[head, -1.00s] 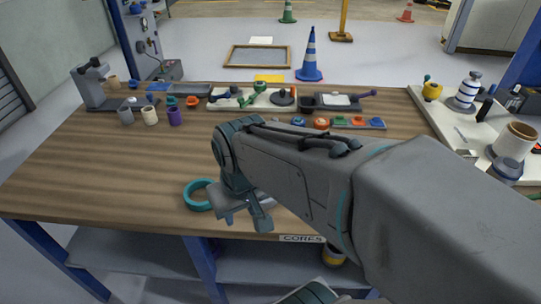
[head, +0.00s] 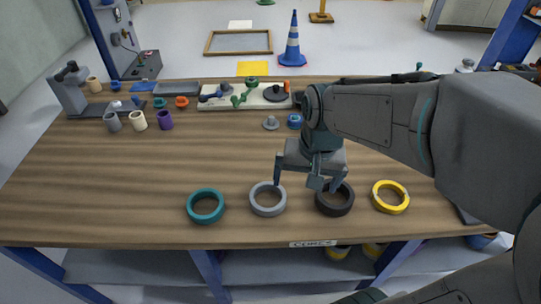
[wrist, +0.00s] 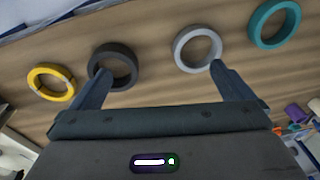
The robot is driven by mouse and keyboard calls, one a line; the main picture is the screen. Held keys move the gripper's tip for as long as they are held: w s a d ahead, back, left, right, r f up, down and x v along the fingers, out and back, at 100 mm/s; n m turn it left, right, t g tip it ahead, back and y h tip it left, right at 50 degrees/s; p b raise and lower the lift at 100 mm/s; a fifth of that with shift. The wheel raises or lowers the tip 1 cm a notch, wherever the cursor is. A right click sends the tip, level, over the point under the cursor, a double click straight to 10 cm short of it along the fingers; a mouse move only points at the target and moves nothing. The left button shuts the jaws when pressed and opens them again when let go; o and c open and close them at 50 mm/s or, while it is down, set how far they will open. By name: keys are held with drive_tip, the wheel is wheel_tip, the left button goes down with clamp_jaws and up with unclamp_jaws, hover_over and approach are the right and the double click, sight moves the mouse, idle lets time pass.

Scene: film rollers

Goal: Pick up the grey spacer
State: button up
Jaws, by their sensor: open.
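A grey ring (head: 268,198) lies flat near the table's front edge, between a teal ring and a black ring. It also shows in the wrist view (wrist: 197,49). A small grey tube (head: 112,121) stands at the far left, beside a cream and a purple tube. I cannot tell by looks alone which grey piece is called the spacer. My gripper (head: 304,184) is open and empty, pointing down above the table between the grey and black rings. In the wrist view my gripper (wrist: 159,74) has one finger partly covering the black ring and the other near the grey ring's edge.
The teal ring (head: 205,205), black ring (head: 335,200) and yellow ring (head: 390,197) share the front row. A small grey flanged piece (head: 271,123) and a blue one (head: 294,121) sit farther back. The left-middle tabletop is bare wood.

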drive_tip(key=w+a+m+g+p, duration=0.1)
drive_tip(key=w+a+m+p, duration=0.25)
drive_tip(key=w+a, duration=0.4)
drive_tip(key=shift+h, duration=0.3)
drive_tip(key=f, duration=1.3)
drive_tip(key=shift+s+a+f, duration=0.1)
drive_tip(key=shift+s+f, duration=0.1)
drive_tip(key=shift+c, duration=0.3)
drive_tip(key=c, duration=0.8)
